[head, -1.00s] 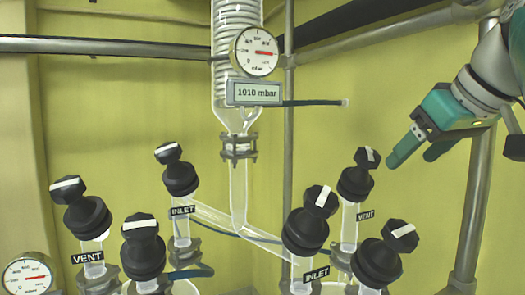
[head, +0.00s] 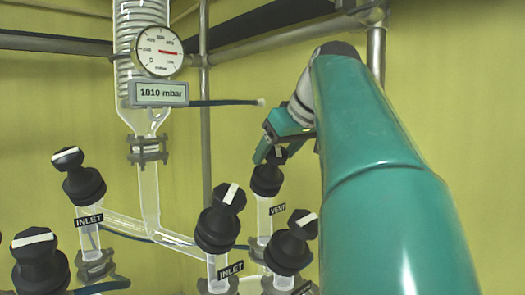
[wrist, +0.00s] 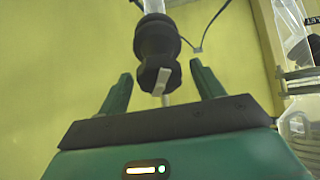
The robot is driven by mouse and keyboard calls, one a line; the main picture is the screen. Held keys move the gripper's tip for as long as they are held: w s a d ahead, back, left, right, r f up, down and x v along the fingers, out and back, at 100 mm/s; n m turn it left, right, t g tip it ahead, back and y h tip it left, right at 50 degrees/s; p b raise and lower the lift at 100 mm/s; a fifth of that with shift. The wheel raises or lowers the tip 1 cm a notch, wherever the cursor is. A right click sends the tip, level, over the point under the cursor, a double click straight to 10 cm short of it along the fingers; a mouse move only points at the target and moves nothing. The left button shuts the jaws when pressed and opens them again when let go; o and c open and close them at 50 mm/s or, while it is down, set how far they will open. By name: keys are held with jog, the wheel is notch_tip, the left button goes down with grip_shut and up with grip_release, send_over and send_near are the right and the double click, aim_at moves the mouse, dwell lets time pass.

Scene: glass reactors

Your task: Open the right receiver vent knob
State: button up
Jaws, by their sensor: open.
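The right receiver vent knob (head: 267,178) is a black knob on a glass stem at the right, with a VENT label (head: 278,209) beside it. In the wrist view the black vent knob (wrist: 157,60) shows with a white mark on its end, between my two green fingers. My gripper (head: 270,154) is at the top of the knob in the head view, and its fingertips (wrist: 158,80) stand apart on both sides of the knob in the wrist view. Gaps show on both sides. My arm hides part of the right side.
Other black knobs stand close by: one with an INLET label (head: 220,217), one at front right (head: 290,245), and two at the left (head: 79,177). A glass coil condenser with a gauge (head: 158,50) and a 1010 mbar display (head: 160,93) stands left of my gripper. Metal rods run behind.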

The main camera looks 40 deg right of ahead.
jog(key=shift+w, duration=0.1)
jog(key=c, duration=1)
jog(key=shift+n, duration=0.3)
jog(key=n+y, duration=0.1)
jog(key=n, duration=0.3)
jog(key=n+y, duration=0.1)
jog(key=n, duration=0.4)
jog(key=shift+g, duration=0.4)
jog(key=n+g+y, duration=0.1)
jog(key=n, duration=0.4)
jog(key=shift+n, duration=0.4)
jog(key=n+g, duration=0.1)
jog(key=n, duration=0.3)
jog(key=shift+r, duration=0.1)
jog(key=shift+g, duration=0.3)
